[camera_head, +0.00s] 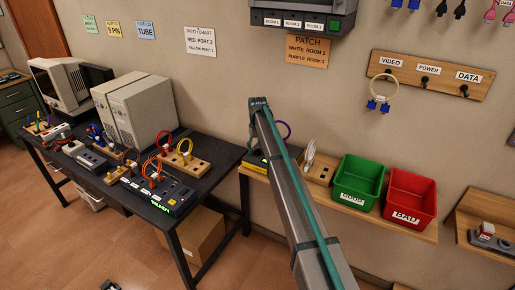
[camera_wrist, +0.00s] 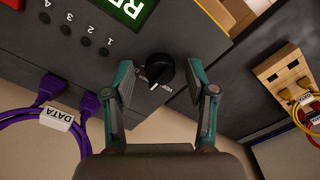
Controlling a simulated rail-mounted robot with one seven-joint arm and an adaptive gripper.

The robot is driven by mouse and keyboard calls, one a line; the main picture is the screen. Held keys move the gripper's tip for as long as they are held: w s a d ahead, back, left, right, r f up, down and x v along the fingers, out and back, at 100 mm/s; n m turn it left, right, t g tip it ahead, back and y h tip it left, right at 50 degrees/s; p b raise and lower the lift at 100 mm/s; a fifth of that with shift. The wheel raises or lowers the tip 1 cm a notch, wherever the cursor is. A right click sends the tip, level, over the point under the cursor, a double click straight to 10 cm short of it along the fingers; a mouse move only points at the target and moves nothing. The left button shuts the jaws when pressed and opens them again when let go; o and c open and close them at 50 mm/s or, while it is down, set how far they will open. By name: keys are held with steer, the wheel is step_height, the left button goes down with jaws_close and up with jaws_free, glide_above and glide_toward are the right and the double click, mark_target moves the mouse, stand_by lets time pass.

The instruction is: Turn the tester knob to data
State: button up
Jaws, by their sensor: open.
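In the wrist view, a round black knob (camera_wrist: 158,70) sits on the dark face of the tester (camera_wrist: 75,60). A white pointer mark on the knob points toward the bottom of the picture. Small lettering beside the knob is too small to read. My gripper (camera_wrist: 161,78) is open, with one finger on each side of the knob and visible gaps between. In the head view my arm hides most of the tester, and my fingers cannot be made out there.
In the wrist view, purple plugs (camera_wrist: 60,95) with a DATA tag are at the tester's left, below numbered buttons and a green display (camera_wrist: 130,8). A wooden block (camera_wrist: 284,70) with cables is at right. In the head view, green (camera_head: 345,196) and red bins (camera_head: 389,213) stand on the shelf.

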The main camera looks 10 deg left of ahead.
jaws_close()
steer(key=shift+m+b, duration=0.35)
steer(key=shift+m, duration=0.05)
steer(key=m+b, duration=0.2)
steer(key=m, duration=0.1)
steer(key=shift+f+m, duration=0.1)
steer(key=shift+m, duration=0.3)
steer(key=m+b, duration=0.2)
steer(key=m, duration=0.3)
steer(key=shift+m, duration=0.3)
jaws_free()
